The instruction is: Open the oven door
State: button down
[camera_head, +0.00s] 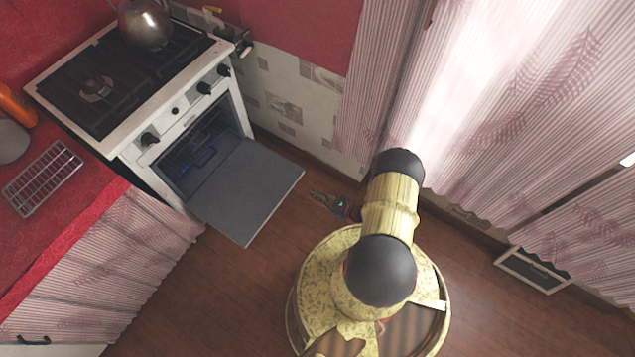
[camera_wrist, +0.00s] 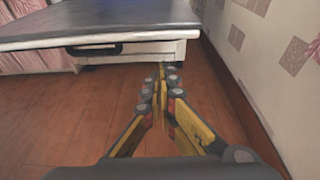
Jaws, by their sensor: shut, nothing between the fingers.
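The oven (camera_head: 190,135) is a white stove with a dark hob, at the upper left of the head view. Its door (camera_head: 245,190) is folded down, about level, and the dark cavity with a rack shows behind it. In the wrist view the door (camera_wrist: 115,22) spans the upper left as a grey slab. My gripper (camera_head: 322,197) is to the right of the door's outer edge in the head view, apart from it. In the wrist view my gripper (camera_wrist: 161,72) is shut and empty, its tips pointing toward the space below and right of the door.
A metal kettle (camera_head: 145,22) stands on the hob. A wire rack (camera_head: 42,178) lies on the red counter (camera_head: 85,205) at left. The tiled wall (camera_head: 285,95) is close on the right of the oven. The wooden floor (camera_head: 190,290) in front is clear. A drawer with a dark handle (camera_wrist: 95,49) shows below the door.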

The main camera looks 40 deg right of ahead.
jog(key=w+a+f+b, duration=0.25)
jog(key=w+f, duration=0.25)
jog(key=w, duration=0.3)
jog(key=shift+g, duration=0.3)
jog(key=shift+w+d+r, duration=0.1)
jog(key=shift+r, duration=0.9)
jog(key=shift+w+d+r, duration=0.1)
jog(key=shift+r, duration=0.9)
